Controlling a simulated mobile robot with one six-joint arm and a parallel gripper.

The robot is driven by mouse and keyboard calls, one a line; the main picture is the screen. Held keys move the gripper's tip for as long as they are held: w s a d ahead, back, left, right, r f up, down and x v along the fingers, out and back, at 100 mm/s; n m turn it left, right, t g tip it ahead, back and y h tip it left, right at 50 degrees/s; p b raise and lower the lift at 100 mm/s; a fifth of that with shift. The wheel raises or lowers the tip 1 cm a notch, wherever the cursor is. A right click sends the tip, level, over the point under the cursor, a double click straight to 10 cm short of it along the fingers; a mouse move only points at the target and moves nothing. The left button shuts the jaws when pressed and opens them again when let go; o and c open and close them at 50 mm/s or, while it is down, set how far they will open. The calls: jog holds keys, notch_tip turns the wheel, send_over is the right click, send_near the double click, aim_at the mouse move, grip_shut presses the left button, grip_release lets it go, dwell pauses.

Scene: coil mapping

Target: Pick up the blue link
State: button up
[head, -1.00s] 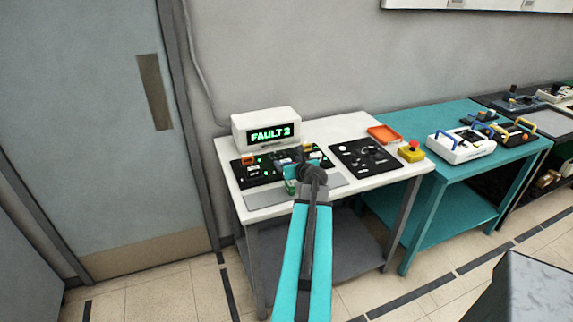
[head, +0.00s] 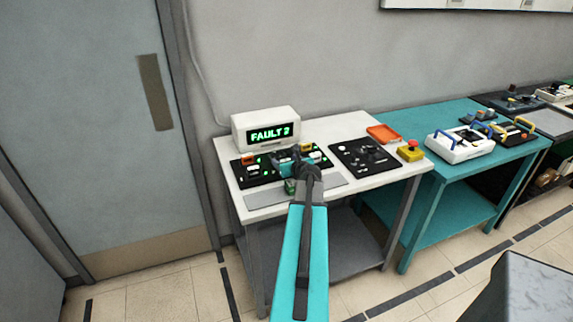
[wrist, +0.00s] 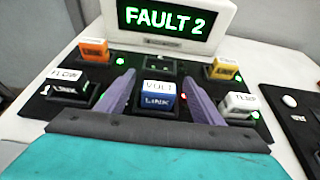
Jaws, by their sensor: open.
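The blue link (wrist: 158,101) is a small block with a white top marked VOLT and a blue front marked LINK. It sits in the front middle socket of the black panel (wrist: 68,113) in the wrist view. My gripper (wrist: 160,87) is open, with one purple-grey finger on each side of the blue link and visible gaps between. In the head view my gripper (head: 287,158) is over the middle of the panel and hides the blue link.
An orange block (wrist: 93,49) and a yellow block (wrist: 224,68) sit in the back row, with an empty-looking socket between. The FAULT 2 display (head: 266,130) stands behind.

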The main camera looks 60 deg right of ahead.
aim_at(285, 160)
jog(key=shift+p+x, duration=0.65)
jog(key=shift+x, duration=1.45)
jog(key=shift+c, duration=0.4)
jog(key=c, duration=1.1)
